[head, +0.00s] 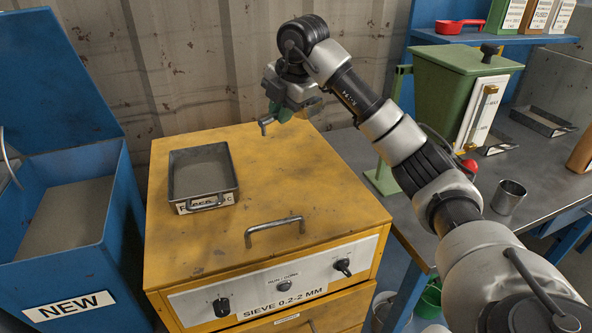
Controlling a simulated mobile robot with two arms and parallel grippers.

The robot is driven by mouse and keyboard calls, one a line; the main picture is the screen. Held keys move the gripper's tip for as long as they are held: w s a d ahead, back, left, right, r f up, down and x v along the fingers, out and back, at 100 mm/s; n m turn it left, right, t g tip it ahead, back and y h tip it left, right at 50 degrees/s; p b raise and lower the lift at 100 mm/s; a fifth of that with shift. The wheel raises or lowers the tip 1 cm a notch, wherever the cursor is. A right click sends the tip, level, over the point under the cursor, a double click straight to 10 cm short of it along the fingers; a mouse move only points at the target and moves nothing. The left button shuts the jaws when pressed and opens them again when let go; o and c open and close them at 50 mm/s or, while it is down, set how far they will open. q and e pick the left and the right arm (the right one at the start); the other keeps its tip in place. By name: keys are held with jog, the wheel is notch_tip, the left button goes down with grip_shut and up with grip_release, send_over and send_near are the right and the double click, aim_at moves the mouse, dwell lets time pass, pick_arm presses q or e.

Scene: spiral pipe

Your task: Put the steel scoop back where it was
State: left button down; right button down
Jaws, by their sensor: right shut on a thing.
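My right gripper (284,109) is above the back right of the yellow sieve cabinet, apart from its top. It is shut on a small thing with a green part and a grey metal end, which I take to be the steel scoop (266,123). Most of it is hidden by the gripper, so its full shape cannot be told. My left gripper is not in view.
A grey tray (236,185) sits on the yellow cabinet (270,200), behind a bar handle (275,230). An open blue NEW bin (110,235) holds grey material. The right bench (540,170) carries a green hopper (440,95) and a steel cup (508,197). A red scoop (460,26) lies on the shelf.

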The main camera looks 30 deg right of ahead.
jog(key=shift+d+f+m, duration=0.3)
jog(key=shift+d+m, duration=0.1)
jog(key=shift+m, duration=0.1)
jog(key=shift+h, duration=0.3)
notch_tip(320, 180, down, 5)
jog(key=shift+d+f, duration=0.15)
jog(key=shift+f, duration=2.25)
jog(key=shift+f, duration=0.1)
jog(key=c, duration=1.1)
grip_release()
jog(key=v, duration=1.2)
